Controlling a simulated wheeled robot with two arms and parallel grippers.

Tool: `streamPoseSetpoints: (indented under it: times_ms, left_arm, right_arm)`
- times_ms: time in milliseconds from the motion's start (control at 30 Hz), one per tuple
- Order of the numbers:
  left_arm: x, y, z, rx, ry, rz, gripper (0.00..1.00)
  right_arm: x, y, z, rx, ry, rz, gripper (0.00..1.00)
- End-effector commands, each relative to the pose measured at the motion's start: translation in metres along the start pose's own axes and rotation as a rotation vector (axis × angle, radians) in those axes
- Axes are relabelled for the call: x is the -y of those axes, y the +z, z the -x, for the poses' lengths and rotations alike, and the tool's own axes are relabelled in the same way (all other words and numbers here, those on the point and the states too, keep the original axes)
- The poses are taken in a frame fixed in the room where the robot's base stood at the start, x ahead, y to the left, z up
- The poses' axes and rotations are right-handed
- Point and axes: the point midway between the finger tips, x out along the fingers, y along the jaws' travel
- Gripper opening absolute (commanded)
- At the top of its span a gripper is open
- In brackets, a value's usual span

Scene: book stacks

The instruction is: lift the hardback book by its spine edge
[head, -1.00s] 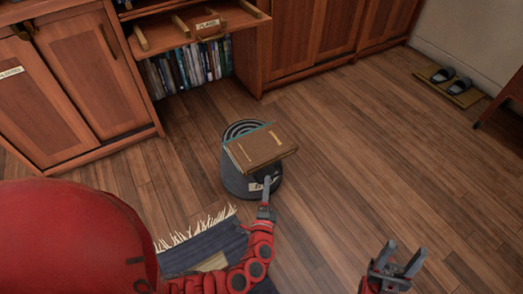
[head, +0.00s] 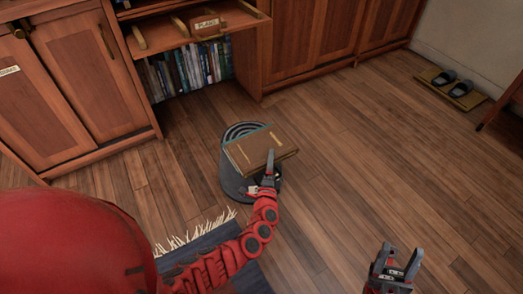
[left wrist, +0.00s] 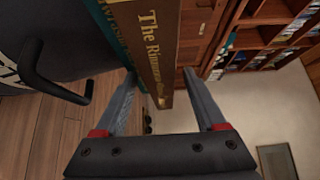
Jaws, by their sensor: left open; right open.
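The brown hardback book (head: 256,150) lies on top of a teal book (head: 229,155), which rests on a dark round stool (head: 232,186). In the left wrist view the hardback's spine (left wrist: 150,38) shows gold lettering starting "The Rimu", with the teal book (left wrist: 118,30) beside it. My left gripper (head: 270,158) is at the hardback's near edge. In the left wrist view its open fingers (left wrist: 160,76) appear either side of the spine's end; contact cannot be told. My right gripper (head: 399,262) is open and empty, above the floor at the lower right.
A wooden cabinet (head: 90,80) with a bookshelf (head: 190,68) stands behind the stool. A fringed dark rug (head: 205,243) lies in front of it. A dark handle (left wrist: 60,85) sticks out beside the books in the wrist view. Sandals (head: 452,83) lie far right. Floor to the right is clear.

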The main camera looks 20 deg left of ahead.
Motion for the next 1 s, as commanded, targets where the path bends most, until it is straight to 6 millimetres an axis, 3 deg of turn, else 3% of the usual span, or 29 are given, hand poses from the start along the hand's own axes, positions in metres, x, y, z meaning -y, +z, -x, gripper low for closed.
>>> streamPoseSetpoints:
  times_ms: [67, 467, 1000]
  left_arm:
    - [0.0004, -0.0002, 0.0003, -0.001, 0.000, 0.000, 0.72]
    - [0.0003, -0.0005, 0.0005, -0.001, 0.000, 0.000, 0.01]
    - [0.0000, -0.0007, 0.0006, -0.002, 0.001, 0.000, 0.00]
  right_arm:
    - [-0.0002, 0.0000, -0.0004, 0.000, 0.000, 0.000, 0.50]
    - [-0.0003, 0.0003, -0.0002, 0.001, 0.001, 0.000, 0.50]
    - [-0.0003, 0.0003, -0.0002, 0.001, 0.001, 0.000, 0.50]
